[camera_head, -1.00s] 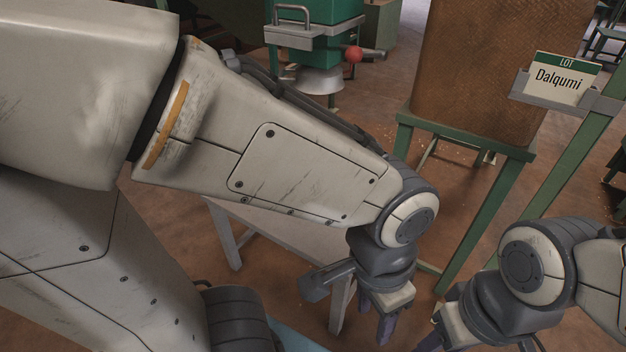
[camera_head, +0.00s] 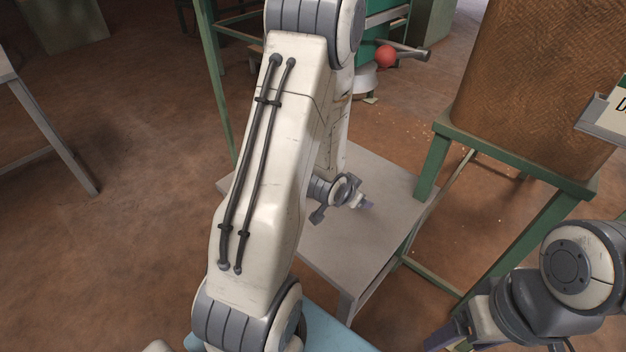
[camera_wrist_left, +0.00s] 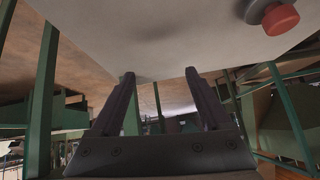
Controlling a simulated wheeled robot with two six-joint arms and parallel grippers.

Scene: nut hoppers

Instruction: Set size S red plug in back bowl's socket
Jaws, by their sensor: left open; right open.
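In the left wrist view, a red round piece (camera_wrist_left: 281,18) with a dark grey collar sits against a pale grey surface at the top right. It looks like a red plug; its size mark cannot be read. My left gripper (camera_wrist_left: 160,76) is open and empty, apart from the red piece. In the head view my left gripper (camera_head: 366,204) is small and just over the grey table. My right gripper (camera_head: 440,338) is at the bottom edge, partly cut off, with purple fingers. A pale bowl-like part (camera_head: 372,82) under the green hopper is mostly hidden; its socket does not show.
The grey table (camera_head: 385,235) is partly covered by my left arm. A green stand (camera_head: 520,165) with a brown bin (camera_head: 535,85) stands at the right. A red knob (camera_head: 386,56) sits on a lever at the back.

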